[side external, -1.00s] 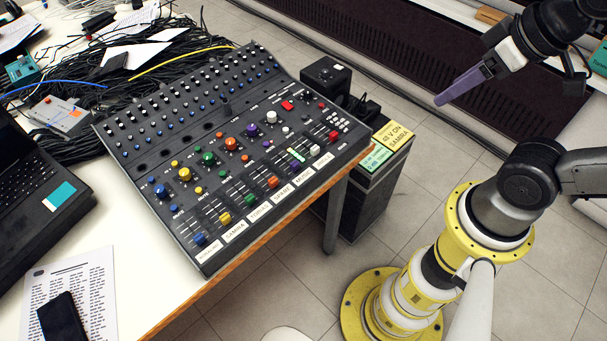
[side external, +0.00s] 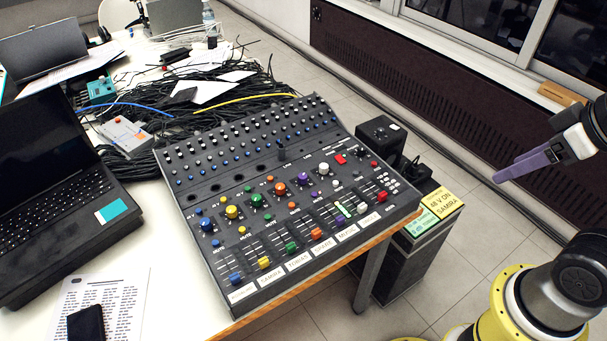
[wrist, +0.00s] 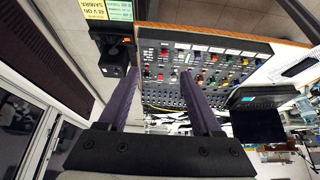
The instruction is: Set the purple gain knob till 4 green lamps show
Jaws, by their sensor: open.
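The purple gain knob (side external: 302,179) stands on the dark mixing desk (side external: 215,262), between an orange knob (side external: 279,189) and a white knob (side external: 323,168). A smaller purple cap (side external: 340,221) sits lower, on a fader. I cannot make out any lit green lamps at this size. My gripper (side external: 499,178), with purple fingers, hangs to the right of the desk in the side view, apart from it and from the knob. In the wrist view my gripper (wrist: 158,80) is open and empty, with the desk beyond the fingers. The purple knob cannot be picked out there.
The desk stands on a white table (side external: 155,320) near its wooden edge. A laptop (side external: 55,200), a phone (side external: 86,323) and tangled cables (side external: 225,115) lie left of and behind it. A dark box with yellow and green labels (side external: 440,203) stands at right. Floor shows between.

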